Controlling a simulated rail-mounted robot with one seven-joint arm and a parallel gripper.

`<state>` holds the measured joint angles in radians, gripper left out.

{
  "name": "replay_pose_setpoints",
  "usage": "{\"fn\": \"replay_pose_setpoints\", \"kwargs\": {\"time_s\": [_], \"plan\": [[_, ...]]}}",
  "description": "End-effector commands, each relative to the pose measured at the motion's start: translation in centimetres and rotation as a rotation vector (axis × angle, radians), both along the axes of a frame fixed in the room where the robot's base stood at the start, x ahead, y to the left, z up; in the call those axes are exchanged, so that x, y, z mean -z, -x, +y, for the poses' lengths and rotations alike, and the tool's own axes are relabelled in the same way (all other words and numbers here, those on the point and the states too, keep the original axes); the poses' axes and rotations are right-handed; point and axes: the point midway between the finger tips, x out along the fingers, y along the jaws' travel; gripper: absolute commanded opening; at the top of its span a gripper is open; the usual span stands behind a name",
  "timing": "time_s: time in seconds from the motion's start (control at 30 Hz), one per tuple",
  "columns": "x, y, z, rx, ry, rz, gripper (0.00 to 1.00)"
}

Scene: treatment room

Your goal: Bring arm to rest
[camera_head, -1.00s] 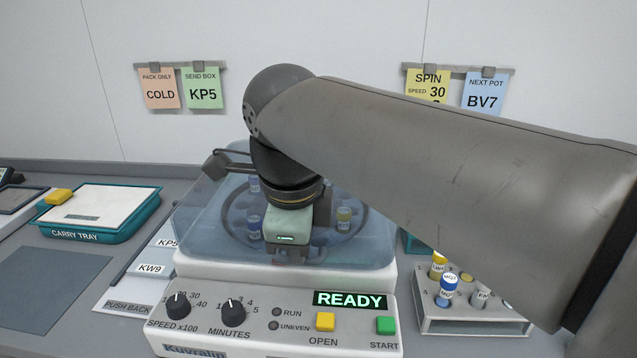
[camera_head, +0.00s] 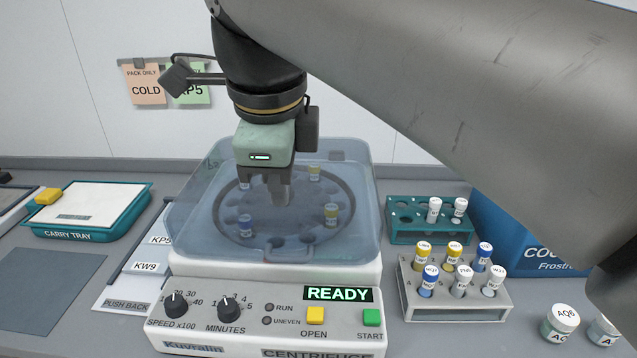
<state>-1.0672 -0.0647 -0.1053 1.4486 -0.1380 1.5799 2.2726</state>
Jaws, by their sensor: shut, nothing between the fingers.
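My gripper (camera_head: 277,200) is shut and empty, pointing down in front of the centrifuge's clear lid. The centrifuge (camera_head: 215,262) stands in the middle of the counter with its bluish lid (camera_head: 190,235) down. Its display (camera_head: 338,294) reads READY. My arm crosses the upper right of the view and hides part of the wall.
A white rack (camera_head: 455,311) with several capped tubes and a teal rack (camera_head: 432,237) stand to the right, near a blue box (camera_head: 515,240) and small jars (camera_head: 560,323). A carry tray (camera_head: 68,236) lies left. A grey mat (camera_head: 45,285) is bare.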

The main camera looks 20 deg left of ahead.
Motion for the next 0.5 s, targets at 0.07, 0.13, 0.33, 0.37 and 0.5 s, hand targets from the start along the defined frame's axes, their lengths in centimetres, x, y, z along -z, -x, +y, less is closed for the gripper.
{"fn": "replay_pose_setpoints", "kwargs": {"time_s": [0.07, 0.13, 0.33, 0.37, 0.5], "plan": [[-0.9, 0.1, 0.0, 0.000, -0.001, -0.001, 0.00], [-1.3, 0.1, -0.1, -0.002, 0.000, 0.000, 0.00], [1.0, -2.3, -3.7, -0.147, 0.057, 0.013, 0.00], [1.8, -2.9, -4.8, -0.193, 0.072, 0.018, 0.00], [6.9, -4.9, -11.4, -0.462, 0.140, 0.051, 0.00]]}}
